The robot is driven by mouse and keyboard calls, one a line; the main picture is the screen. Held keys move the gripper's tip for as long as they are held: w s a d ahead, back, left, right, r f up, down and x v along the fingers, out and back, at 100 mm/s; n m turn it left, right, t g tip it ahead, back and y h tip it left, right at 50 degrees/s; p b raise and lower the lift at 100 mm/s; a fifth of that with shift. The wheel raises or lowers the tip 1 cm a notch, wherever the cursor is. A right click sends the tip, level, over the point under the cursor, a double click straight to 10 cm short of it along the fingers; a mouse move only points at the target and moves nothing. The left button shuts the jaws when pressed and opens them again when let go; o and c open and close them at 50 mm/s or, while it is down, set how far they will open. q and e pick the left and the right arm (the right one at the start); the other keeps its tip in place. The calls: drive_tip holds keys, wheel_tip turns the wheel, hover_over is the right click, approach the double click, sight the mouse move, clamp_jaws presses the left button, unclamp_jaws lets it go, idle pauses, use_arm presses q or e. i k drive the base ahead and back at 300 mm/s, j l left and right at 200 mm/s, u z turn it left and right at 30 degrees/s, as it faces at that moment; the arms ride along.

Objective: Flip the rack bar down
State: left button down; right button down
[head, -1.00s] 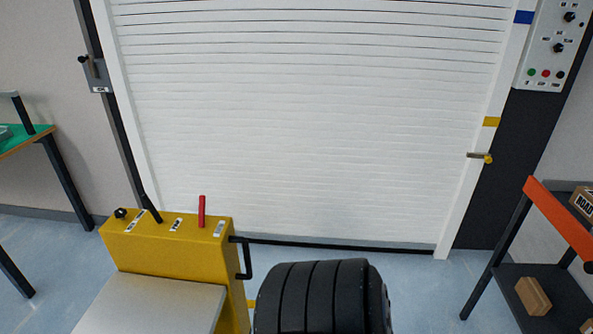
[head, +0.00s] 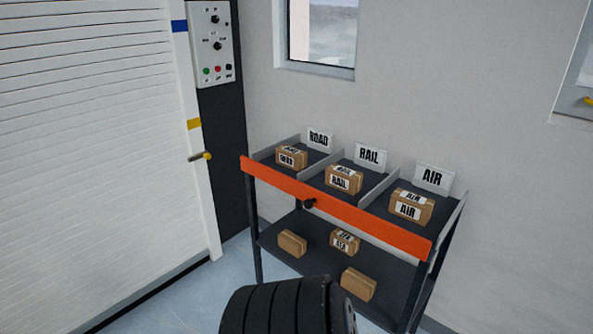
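The rack (head: 257,196) stands right of centre in the head view, against the grey wall. Its orange bar (head: 330,207) runs across the front edge of the upper shelf, standing up on edge, with a black knob (head: 309,204) near its middle. Behind the bar are three bays with ROAD, RAIL and AIR signs. Each bay holds a brown box: one by the ROAD sign (head: 291,158), a RAIL box (head: 343,179) and an AIR box (head: 411,206). Neither of my grippers shows in the view.
The lower shelf holds several brown boxes, one labelled (head: 344,242). A white roller door (head: 90,150) with a handle (head: 200,156) is on the left, and a control panel (head: 212,45) is beside it. Blue floor (head: 180,300) lies clear before the rack.

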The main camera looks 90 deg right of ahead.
sight(406, 241)
drive_tip(key=z, duration=2.9)
